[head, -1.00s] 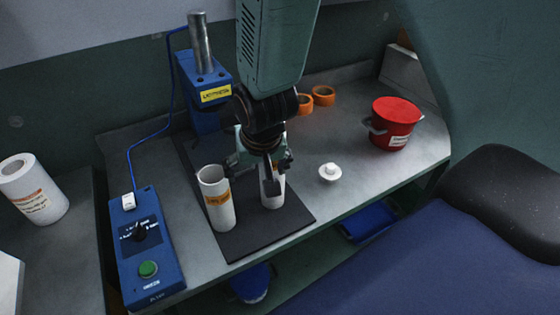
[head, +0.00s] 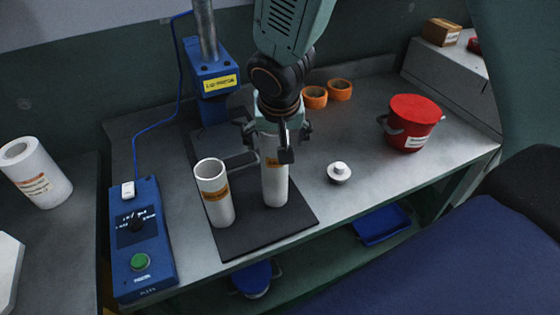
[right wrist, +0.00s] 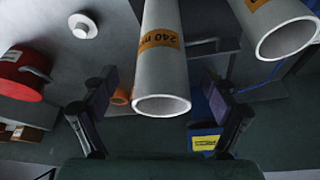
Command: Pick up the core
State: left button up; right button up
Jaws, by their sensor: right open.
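Two upright white cores with orange labels stand on a dark mat (head: 262,238). The left core (head: 219,205) is hollow and open at the top. The right core (head: 275,187) stands beside it, its top hidden behind my right gripper (head: 275,147). In the right wrist view, the core labelled 240 (right wrist: 162,70) has its open end between the spread fingers of my right gripper (right wrist: 160,96), with a gap on each side. The other core (right wrist: 278,28) is off to the right there. My right gripper is open and holds nothing. My left gripper is not in view.
A blue press (head: 212,82) stands behind the mat and a blue control box (head: 143,240) lies left. A white knobbed cap (head: 339,173), orange rolls (head: 315,97) and a red bucket (head: 412,122) are to the right. Another white roll (head: 35,172) is far left.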

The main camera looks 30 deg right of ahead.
aim_at(275, 167)
jog(key=b+x, duration=0.1)
jog(key=x, duration=0.1)
jog(key=b+x, duration=0.2)
jog(key=x, duration=0.1)
jog(key=shift+w+a+r, duration=0.1)
jog(key=shift+w, duration=0.1)
jog(key=shift+w+d, duration=0.15)
jog(key=shift+d, duration=0.05)
jog(key=shift+s+a+r, duration=0.15)
jog(key=shift+s+a, duration=0.1)
jog(key=shift+a, duration=0.05)
jog(key=shift+c, duration=1.1)
jog(key=shift+w+d, duration=0.2)
jog(key=shift+d, duration=0.1)
jog(key=c, duration=0.6)
jog(key=shift+s+a, duration=0.15)
jog(key=shift+a, duration=0.05)
jog(key=c, duration=0.5)
jog(key=shift+d, duration=0.1)
grip_shut()
